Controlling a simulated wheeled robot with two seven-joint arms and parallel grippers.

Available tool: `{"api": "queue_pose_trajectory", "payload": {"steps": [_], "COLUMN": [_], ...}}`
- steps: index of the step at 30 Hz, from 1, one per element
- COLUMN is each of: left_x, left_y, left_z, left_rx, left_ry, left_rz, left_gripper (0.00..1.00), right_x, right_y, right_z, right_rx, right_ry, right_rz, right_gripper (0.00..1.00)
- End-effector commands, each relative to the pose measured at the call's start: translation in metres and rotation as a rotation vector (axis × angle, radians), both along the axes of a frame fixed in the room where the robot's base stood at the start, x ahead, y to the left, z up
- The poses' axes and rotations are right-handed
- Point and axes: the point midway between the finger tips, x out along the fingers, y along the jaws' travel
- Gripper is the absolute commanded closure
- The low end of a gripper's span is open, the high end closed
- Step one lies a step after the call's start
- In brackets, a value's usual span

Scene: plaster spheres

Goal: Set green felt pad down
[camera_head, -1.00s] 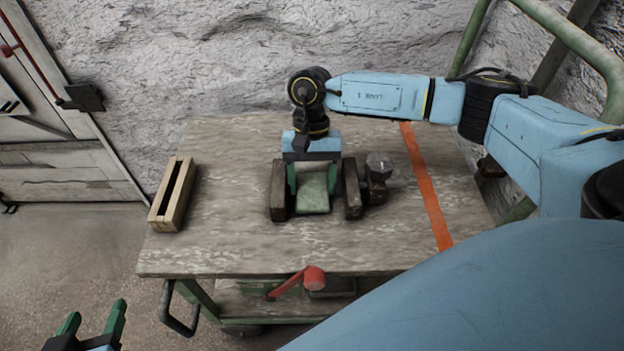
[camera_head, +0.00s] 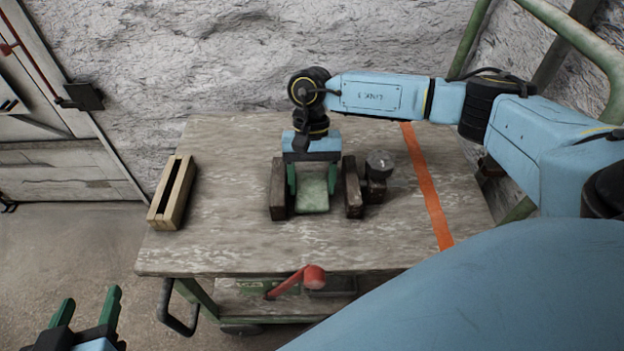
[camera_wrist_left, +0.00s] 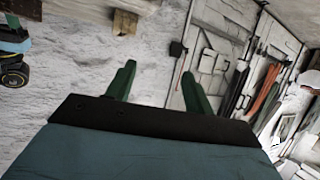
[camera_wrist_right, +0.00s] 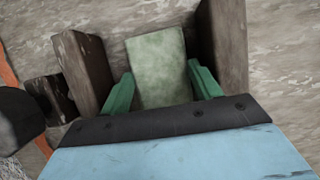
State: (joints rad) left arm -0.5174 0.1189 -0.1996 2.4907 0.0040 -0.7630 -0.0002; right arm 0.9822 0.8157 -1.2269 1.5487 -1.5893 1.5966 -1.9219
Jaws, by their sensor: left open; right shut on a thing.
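The green felt pad (camera_head: 313,192) is a pale green rectangle between two dark wooden blocks on the table. It also shows in the right wrist view (camera_wrist_right: 157,66), between the same blocks. My right gripper (camera_head: 311,184) is shut on the pad, one green finger at each side edge, reaching down from above. Whether the pad touches the table under it is hard to tell. The left dark block (camera_head: 278,189) and right dark block (camera_head: 352,188) stand apart from the pad's edges. My left gripper (camera_head: 86,309) is open and empty, in front of the table's left corner.
A slotted light wooden block (camera_head: 172,193) stands at the table's left. A small dark block with a grey round object (camera_head: 380,164) is right of the pad. An orange stripe (camera_head: 428,190) crosses the table's right side. The front of the tabletop (camera_head: 240,249) is clear.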

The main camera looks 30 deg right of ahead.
Motion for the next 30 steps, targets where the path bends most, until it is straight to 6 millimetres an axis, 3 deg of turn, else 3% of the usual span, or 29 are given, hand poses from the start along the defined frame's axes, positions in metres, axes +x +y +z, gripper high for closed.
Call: {"api": "queue_pose_trajectory", "payload": {"steps": [17,18,22,30], "left_x": [0.0045,0.0044,0.0043,0.0044], "left_y": [-0.0034,-0.0034,-0.0033,-0.0032], "left_z": [0.0101,0.01,0.01,0.0098], "left_rx": [-0.018,-0.017,-0.017,-0.017], "left_ry": [-0.065,-0.063,-0.063,-0.062], "left_rz": [-0.006,-0.006,-0.006,-0.005], "left_gripper": [0.47,0.47,0.47,0.47], "right_x": [0.0,0.0,0.0,0.0012], "right_y": [0.0001,0.0001,0.0003,0.0031], "right_z": [-0.0033,-0.0031,-0.003,-0.0028], "right_rx": [0.0,0.0,0.001,0.004], "right_ry": [0.0,0.0,0.0,-0.004], "right_rz": [0.0,0.0,0.0,0.001], "right_gripper": [0.59,0.32,0.15,0.12]}}
